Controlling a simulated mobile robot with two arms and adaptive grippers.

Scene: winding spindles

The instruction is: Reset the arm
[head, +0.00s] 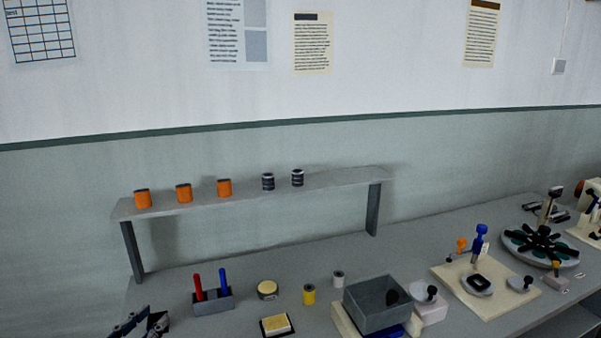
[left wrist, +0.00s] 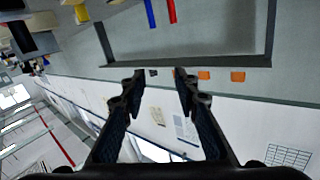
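My left gripper (head: 142,324) shows at the bottom left corner of the head view, partly cut off by the frame edge. In the left wrist view its two dark fingers (left wrist: 160,84) stand apart with nothing between them. It is at the left end of the workbench, left of the pen holder, and touches nothing that I can see. My right arm and gripper are not in either view.
A grey shelf (head: 330,186) carries orange spools (head: 184,193) and dark spools (head: 268,182). On the bench (head: 240,262) are a pen holder (head: 213,303), a yellow spool (head: 309,294), a grey bin (head: 372,313), a cream board (head: 507,299) and a round turntable (head: 520,245).

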